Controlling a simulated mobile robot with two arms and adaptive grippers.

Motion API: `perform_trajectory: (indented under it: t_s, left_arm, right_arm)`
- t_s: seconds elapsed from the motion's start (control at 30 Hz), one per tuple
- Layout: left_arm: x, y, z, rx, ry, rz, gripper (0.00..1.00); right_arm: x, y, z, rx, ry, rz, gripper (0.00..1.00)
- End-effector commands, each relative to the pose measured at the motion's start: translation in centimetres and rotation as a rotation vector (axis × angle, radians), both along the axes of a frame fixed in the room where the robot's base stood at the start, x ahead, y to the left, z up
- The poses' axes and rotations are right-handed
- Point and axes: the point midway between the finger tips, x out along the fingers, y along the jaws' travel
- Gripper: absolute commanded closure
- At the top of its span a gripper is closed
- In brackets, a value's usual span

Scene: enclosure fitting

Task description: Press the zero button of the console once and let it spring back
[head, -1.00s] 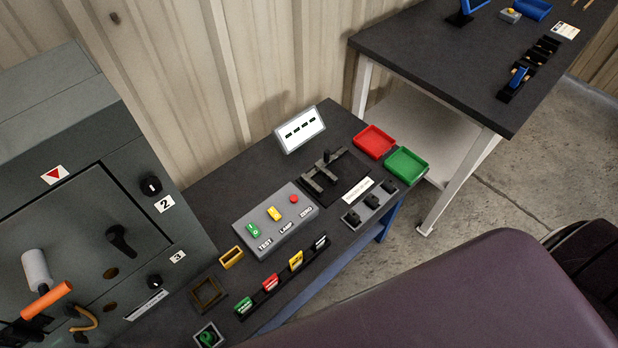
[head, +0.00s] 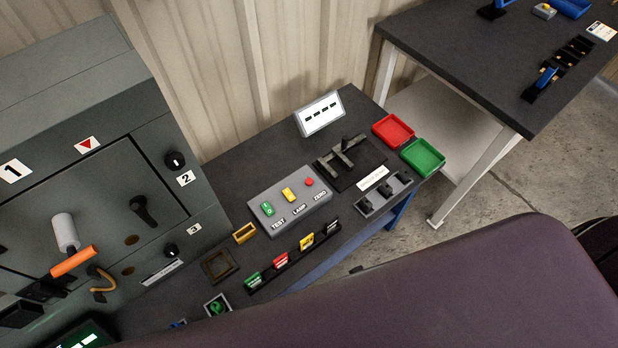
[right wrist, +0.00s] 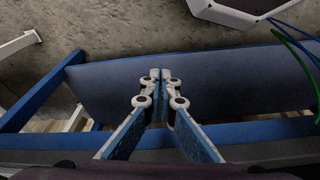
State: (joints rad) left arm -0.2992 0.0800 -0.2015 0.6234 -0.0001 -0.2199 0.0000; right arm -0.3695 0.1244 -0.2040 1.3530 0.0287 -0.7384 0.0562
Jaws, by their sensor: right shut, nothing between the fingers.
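The grey console (head: 270,222) sits on the dark bench in the head view. It carries a green TEST switch (head: 267,209), a yellow LAMP switch (head: 289,195) and a small red ZERO button (head: 309,182) at its right end. Nothing touches the button. A tilted white display (head: 319,113) behind the console shows several dark dashes. My right gripper (right wrist: 160,75) shows in the right wrist view, shut and empty, above a blue-framed structure and away from the console. My left gripper is not in view.
A grey cabinet (head: 75,130) with knobs and an orange handle stands at the left. A lever unit (head: 345,160), red tray (head: 393,131) and green tray (head: 422,158) lie right of the console. A rack of coloured tags (head: 293,257) lies in front. A second table (head: 460,60) stands at the back right.

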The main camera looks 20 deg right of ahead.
Motion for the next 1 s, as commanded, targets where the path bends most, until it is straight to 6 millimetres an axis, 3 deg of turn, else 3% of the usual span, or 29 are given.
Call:
perform_trajectory:
  t_s: [0.03,0.1,0.4,0.5,0.77,0.9,1.0]
  left_arm:
    - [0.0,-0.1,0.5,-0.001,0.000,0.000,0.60]
    - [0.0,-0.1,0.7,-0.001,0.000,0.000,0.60]
    - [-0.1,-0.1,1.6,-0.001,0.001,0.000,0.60]
    - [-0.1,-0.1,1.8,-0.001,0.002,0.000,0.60]
    - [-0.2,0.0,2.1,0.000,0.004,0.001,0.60]
    - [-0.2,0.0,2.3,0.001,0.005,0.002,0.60]
    - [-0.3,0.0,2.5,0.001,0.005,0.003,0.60]
  right_arm:
    - [1.6,0.4,2.7,0.007,-0.022,-0.002,1.00]
    - [3.0,0.9,5.5,0.015,-0.037,-0.006,1.00]
    - [6.9,2.4,15.1,0.049,-0.099,-0.014,1.00]
    - [8.9,3.4,17.4,0.080,-0.137,-0.022,1.00]
    - [15.9,6.5,19.5,0.213,-0.245,-0.081,1.00]
    - [20.7,7.4,20.6,0.307,-0.302,-0.143,1.00]
    - [24.7,6.9,21.6,0.381,-0.338,-0.213,1.00]
